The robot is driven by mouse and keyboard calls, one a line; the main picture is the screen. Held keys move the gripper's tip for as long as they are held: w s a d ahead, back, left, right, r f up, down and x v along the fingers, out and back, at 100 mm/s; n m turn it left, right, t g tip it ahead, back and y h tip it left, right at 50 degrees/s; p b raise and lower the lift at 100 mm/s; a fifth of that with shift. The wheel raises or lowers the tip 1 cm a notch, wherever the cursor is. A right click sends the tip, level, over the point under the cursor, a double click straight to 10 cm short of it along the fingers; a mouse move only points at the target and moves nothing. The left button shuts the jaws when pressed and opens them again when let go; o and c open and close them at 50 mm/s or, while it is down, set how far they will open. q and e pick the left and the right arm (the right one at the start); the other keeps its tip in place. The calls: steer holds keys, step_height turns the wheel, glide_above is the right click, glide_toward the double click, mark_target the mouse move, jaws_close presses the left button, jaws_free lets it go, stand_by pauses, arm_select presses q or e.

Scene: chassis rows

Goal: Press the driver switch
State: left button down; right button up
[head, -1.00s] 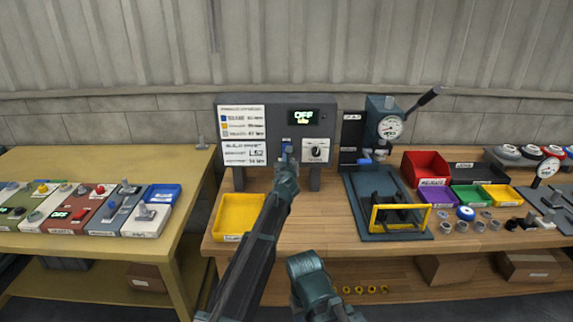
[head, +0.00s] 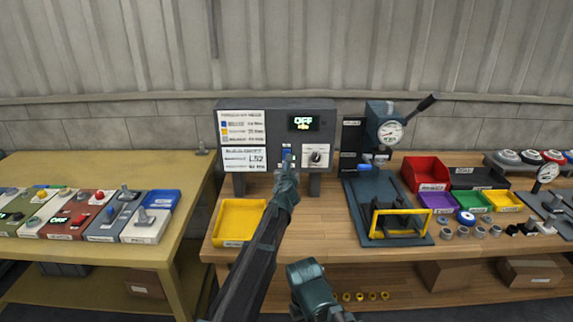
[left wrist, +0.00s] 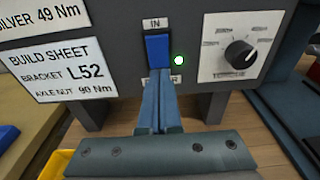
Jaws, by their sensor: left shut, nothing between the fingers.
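The driver switch is a blue rocker (left wrist: 157,52) on the front of the dark grey control box (head: 262,112), under an "IN" label. A label below it is partly hidden by my fingers. A green light (left wrist: 179,60) glows beside the switch. My left gripper (left wrist: 159,84) is shut and empty. Its fingertips are at the lower end of the switch; whether they touch it I cannot tell. It also shows in the head view (head: 288,160), in front of the box. My right gripper's fingers are not in view.
A black dial (left wrist: 240,54) sits right of the switch. A yellow tray (head: 217,236) stands on the bench left of the box's legs. A press with a gauge (head: 390,131) and a yellow guard frame (head: 428,221) stands to the right. Several coloured bins lie beyond it.

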arm_select(q)
steer(key=s+f+b, duration=0.1)
steer(key=s, duration=1.1)
steer(key=shift+f, duration=0.25)
steer(key=shift+s, duration=0.1)
